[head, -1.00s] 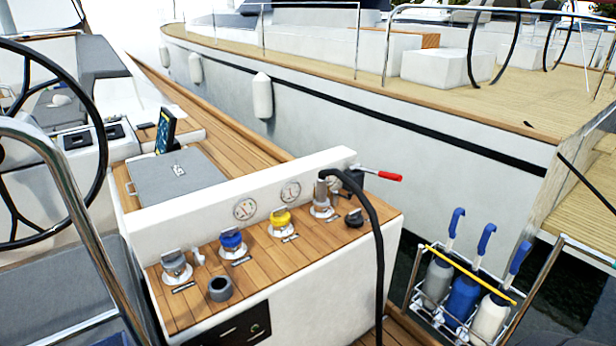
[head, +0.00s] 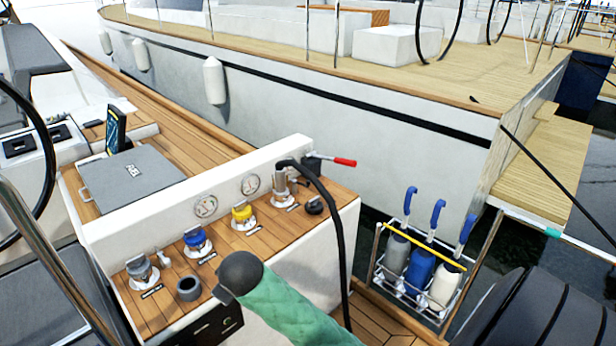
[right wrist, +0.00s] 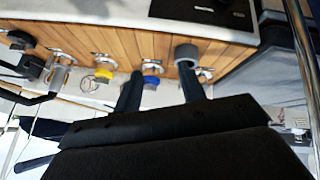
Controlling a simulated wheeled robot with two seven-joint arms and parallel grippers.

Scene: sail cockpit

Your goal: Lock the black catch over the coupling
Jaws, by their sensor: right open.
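The coupling (head: 281,188) is a grey metal cylinder standing at the right end of the wooden console top, with a black hose (head: 338,230) curving from its top down over the front. The black catch is too small to make out surely at the coupling. A round black cap (head: 314,206) lies beside it. In the right wrist view the coupling (right wrist: 60,75) is at the left, with the hose running from it. My right gripper (right wrist: 160,70) is open and empty, its fingers apart near the blue cap (right wrist: 152,80), well to the right of the coupling. My left gripper is not in view.
A yellow cap (head: 242,214), blue cap (head: 195,239), grey cap (head: 139,268) and grey ring (head: 188,288) stand along the console. A red-handled lever (head: 344,162) sticks out behind the coupling.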

